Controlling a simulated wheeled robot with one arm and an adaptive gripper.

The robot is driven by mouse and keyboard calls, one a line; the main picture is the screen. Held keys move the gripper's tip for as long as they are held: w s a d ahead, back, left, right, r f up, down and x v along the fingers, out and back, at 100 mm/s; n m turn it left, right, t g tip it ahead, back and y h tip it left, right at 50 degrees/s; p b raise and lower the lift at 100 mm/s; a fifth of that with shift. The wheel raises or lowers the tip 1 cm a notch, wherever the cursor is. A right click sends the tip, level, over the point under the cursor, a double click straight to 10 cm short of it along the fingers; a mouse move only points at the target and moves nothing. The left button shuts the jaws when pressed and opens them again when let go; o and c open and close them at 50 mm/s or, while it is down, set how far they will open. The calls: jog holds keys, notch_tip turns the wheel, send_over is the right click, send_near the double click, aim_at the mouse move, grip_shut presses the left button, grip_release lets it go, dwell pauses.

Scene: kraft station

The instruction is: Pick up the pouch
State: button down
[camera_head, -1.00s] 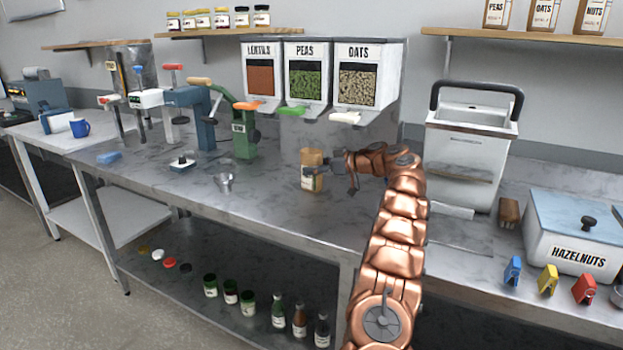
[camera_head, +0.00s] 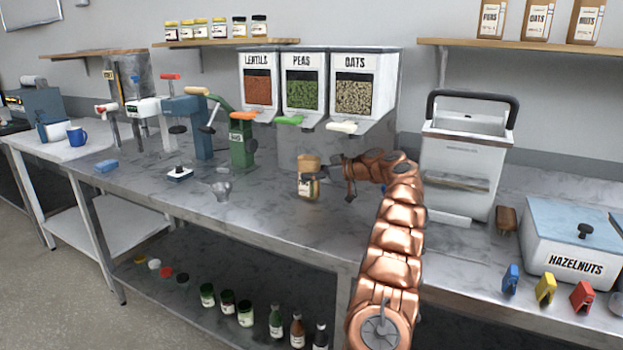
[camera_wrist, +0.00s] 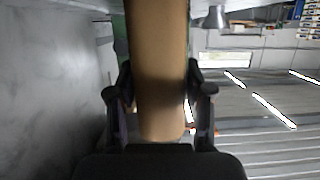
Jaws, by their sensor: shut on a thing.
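The pouch (camera_head: 306,187) is a small brown kraft bag with a pale label, upright in front of the dispensers in the head view. My gripper (camera_head: 318,177) reaches it from the right and is shut on it. In the wrist view the brown pouch (camera_wrist: 160,70) stands between the two dark fingers of my gripper (camera_wrist: 160,95), one on each side. I cannot tell for sure whether its base touches the counter.
Lentils, peas and oats dispensers (camera_head: 304,85) stand behind the pouch. A metal scoop or cup (camera_head: 222,189) lies to its left, with a green clamp-like press (camera_head: 243,142) behind. A white bin (camera_head: 462,160) and a hazelnuts box (camera_head: 578,240) are right. Counter (camera_head: 270,228) in front is clear.

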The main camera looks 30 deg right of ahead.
aim_at(316, 168)
jog(key=shift+r+p, duration=0.3)
jog(key=shift+r, duration=1.15)
jog(key=shift+s+a+f+b, duration=0.1)
jog(key=shift+a+b, duration=0.05)
jog(key=shift+b, duration=0.3)
jog(key=shift+s+a+b, duration=0.15)
jog(key=shift+s+b, duration=0.15)
jog(key=shift+b, duration=0.1)
jog(key=shift+s+a+b, duration=0.45)
jog(key=shift+s+b, duration=0.25)
jog(key=shift+b, duration=0.3)
jog(key=s+a+r+b, duration=0.1)
jog(key=s+a+b, duration=0.4)
jog(key=s, duration=0.6)
jog(key=shift+s+a+r+b, duration=0.3)
jog(key=shift+s+a, duration=0.05)
jog(key=shift+a, duration=0.25)
